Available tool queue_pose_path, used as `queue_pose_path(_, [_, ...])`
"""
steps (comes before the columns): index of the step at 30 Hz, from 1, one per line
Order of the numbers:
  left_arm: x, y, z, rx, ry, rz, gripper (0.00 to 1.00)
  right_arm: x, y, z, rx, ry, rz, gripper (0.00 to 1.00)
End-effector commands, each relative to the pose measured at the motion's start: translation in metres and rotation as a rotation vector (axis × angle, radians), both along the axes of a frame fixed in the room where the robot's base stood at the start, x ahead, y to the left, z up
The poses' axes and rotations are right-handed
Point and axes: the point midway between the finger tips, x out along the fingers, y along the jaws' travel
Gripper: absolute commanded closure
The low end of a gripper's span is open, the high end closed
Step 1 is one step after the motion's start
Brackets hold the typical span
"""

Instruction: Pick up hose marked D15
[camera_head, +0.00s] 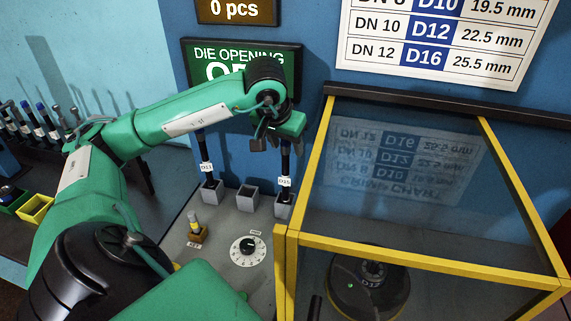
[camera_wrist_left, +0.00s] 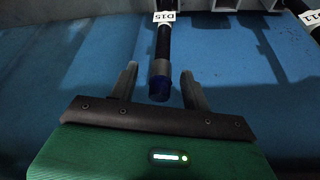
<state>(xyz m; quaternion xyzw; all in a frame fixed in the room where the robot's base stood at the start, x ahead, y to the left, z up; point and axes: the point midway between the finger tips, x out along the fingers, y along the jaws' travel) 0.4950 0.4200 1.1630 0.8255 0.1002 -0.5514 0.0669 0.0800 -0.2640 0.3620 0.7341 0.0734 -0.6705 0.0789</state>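The hose marked D15 (camera_head: 285,172) stands upright in the right one of the grey holders on the machine's ledge. It is black with a white label. My left gripper (camera_head: 268,140) is at its upper part. In the left wrist view the D15 hose (camera_wrist_left: 163,48) shows its blue end between the two spread fingers of the left gripper (camera_wrist_left: 160,82), with gaps on both sides. A similar hose marked D11 (camera_head: 207,160) stands in the left holder. My right gripper is not visible.
The middle grey holder (camera_head: 248,198) is empty. A yellow-framed clear guard (camera_head: 400,243) stands close on the right. More hoses (camera_head: 40,122) stand in a rack at far left, near a yellow bin (camera_head: 36,209).

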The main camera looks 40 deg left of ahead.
Motion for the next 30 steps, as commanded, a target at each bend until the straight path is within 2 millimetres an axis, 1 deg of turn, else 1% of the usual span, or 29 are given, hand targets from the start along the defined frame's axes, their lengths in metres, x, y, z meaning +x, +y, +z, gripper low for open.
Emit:
queue_pose_path(1, [0.0,0.0,0.0,0.0,0.0,0.0,0.59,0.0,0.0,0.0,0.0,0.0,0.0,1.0])
queue_pose_path(7, [0.0,0.0,0.0,0.0,0.0,0.0,0.99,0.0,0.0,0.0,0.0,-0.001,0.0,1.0])
queue_pose_path(8, [0.0,0.0,0.0,0.0,0.0,0.0,1.0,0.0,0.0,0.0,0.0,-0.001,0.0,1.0])
queue_pose_path(22, [0.0,0.0,0.003,0.0,-0.002,0.001,1.0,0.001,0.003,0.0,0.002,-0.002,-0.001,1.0])
queue_pose_path(26, [0.001,0.0,0.01,-0.001,-0.003,0.001,1.0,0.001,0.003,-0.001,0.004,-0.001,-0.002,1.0])
queue_pose_path(30, [0.001,0.0,0.022,0.0,-0.005,0.001,1.0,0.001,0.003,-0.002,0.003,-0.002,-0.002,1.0])
